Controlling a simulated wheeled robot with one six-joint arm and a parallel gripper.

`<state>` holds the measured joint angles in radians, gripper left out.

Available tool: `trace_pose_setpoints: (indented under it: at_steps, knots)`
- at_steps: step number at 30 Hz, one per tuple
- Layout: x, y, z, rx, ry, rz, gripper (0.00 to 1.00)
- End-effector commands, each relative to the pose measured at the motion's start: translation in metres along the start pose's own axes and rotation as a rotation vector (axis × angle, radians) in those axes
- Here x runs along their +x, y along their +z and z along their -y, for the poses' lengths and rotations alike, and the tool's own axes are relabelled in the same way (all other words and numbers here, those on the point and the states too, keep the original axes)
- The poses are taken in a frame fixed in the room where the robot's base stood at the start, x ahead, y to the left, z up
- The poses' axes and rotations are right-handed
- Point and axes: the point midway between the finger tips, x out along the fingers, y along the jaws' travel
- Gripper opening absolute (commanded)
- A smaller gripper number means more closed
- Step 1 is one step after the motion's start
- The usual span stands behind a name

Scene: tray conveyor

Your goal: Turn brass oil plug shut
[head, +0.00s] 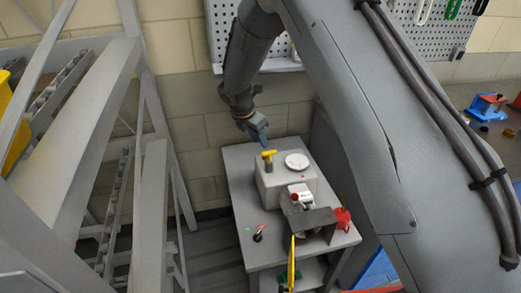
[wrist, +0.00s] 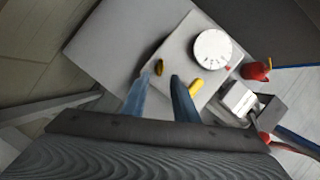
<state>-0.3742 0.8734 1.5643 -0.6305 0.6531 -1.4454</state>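A small brass-coloured plug (wrist: 158,67) shows in the wrist view on top of a light grey box (wrist: 180,62), just beyond the gap between my fingertips. I cannot make it out in the head view. My gripper (wrist: 159,78) has its two blue fingers apart with nothing held between them. In the head view my gripper (head: 264,141) points down above the back of the grey box (head: 270,185). A yellow handle (head: 268,154) stands on the box just below it; it also shows in the wrist view (wrist: 196,87), right of my right finger.
A white round dial (head: 297,160) lies on the box, right of the yellow handle. A red can (head: 342,217) and a grey bracket (head: 315,220) stand in front. A small lever (head: 259,234) is on the table's front left. A grey metal frame (head: 155,200) rises at left.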

Motion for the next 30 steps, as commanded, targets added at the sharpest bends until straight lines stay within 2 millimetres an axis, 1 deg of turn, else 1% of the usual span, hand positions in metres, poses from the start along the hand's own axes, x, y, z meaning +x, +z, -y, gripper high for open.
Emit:
trace_pose_setpoints:
  at_steps: [4, 12, 16, 21, 30]
  knots:
    - [0.013, 0.000, 0.002, 0.004, -0.004, -0.003, 0.27]
    - [0.050, 0.000, 0.002, 0.003, -0.004, -0.003, 0.27]
    - [0.064, 0.000, 0.001, 0.003, -0.003, -0.003, 0.27]
    - [0.074, -0.001, 0.001, 0.003, -0.002, -0.002, 0.27]
    - [0.076, -0.001, 0.001, 0.003, -0.001, -0.002, 0.27]
